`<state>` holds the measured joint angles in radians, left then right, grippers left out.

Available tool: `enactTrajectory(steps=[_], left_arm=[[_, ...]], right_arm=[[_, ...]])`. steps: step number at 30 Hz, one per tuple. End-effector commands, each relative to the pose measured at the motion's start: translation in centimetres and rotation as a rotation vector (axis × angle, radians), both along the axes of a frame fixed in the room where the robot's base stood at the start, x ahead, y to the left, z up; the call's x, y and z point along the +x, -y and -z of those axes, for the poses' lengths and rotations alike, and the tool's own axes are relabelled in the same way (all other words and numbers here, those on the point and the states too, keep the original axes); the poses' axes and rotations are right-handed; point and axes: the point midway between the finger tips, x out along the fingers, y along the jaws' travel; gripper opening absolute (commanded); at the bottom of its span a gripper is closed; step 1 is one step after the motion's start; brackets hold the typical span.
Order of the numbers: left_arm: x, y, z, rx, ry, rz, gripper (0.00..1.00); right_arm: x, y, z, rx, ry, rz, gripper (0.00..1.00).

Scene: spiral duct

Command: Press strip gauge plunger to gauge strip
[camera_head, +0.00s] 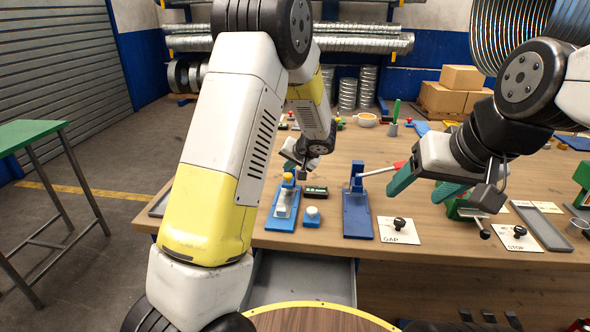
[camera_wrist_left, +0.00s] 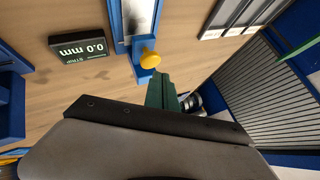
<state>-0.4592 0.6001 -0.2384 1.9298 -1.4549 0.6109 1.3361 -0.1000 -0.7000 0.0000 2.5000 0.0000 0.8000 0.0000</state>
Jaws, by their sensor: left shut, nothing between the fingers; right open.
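The strip gauge (camera_head: 282,212) is a blue stand with a metal strip and a yellow plunger (camera_head: 287,177) at its far end. The yellow plunger also shows in the left wrist view (camera_wrist_left: 149,60). My left gripper has shut green fingers (camera_wrist_left: 160,80) just beside the plunger in that view; I cannot tell whether they touch it. A dark readout (camera_wrist_left: 77,47) labelled STRIP shows 0.0 mm; it stands right of the gauge in the head view (camera_head: 316,191). My right gripper (camera_head: 428,190) has teal fingers open near a red-handled lever, apparently empty.
A blue lever stand (camera_head: 357,215) is right of the gauge, with a small blue button box (camera_head: 312,216) between them. Cards marked GAP (camera_head: 398,230) and STOP (camera_head: 514,238) carry black knobs. A grey tray (camera_head: 540,228) lies at right. My left arm hides part of the table.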

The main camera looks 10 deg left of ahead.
Motion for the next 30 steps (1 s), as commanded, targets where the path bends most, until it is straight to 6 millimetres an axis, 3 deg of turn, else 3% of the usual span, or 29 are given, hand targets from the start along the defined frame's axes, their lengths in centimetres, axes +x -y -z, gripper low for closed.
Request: enactTrajectory(steps=[30], left_arm=[[-0.02, 0.00, 0.88, 0.000, 0.000, 0.000, 0.00]], right_arm=[[0.00, 0.00, 0.00, 0.000, 0.000, 0.000, 0.66]])
